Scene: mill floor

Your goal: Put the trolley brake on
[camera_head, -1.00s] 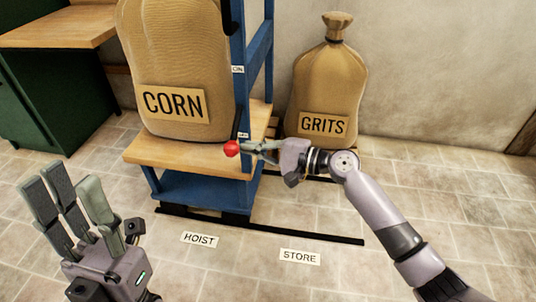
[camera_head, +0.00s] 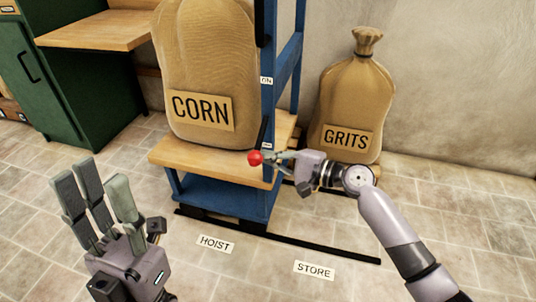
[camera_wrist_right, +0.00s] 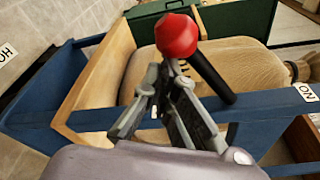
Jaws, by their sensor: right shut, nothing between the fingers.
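The blue trolley (camera_head: 272,110) with a wooden deck (camera_head: 170,155) carries a sack marked CORN (camera_head: 205,75). Its brake lever has a red knob (camera_head: 255,158), which also shows in the wrist view (camera_wrist_right: 176,36) on a black rod (camera_wrist_right: 212,78). The knob is low, beside the lower label on the post, too small to read; the ON label (camera_head: 266,80) is higher up. My right gripper (camera_head: 273,157) is shut with nothing between its fingers, its tips right behind the knob; I cannot tell if they touch. My left gripper (camera_head: 100,205) is open and empty, away from the trolley.
A sack marked GRITS (camera_head: 350,100) stands behind right. Floor labels HOIST (camera_head: 216,244) and STORE (camera_head: 314,270) lie by a black floor strip (camera_head: 320,248). The front floor is clear.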

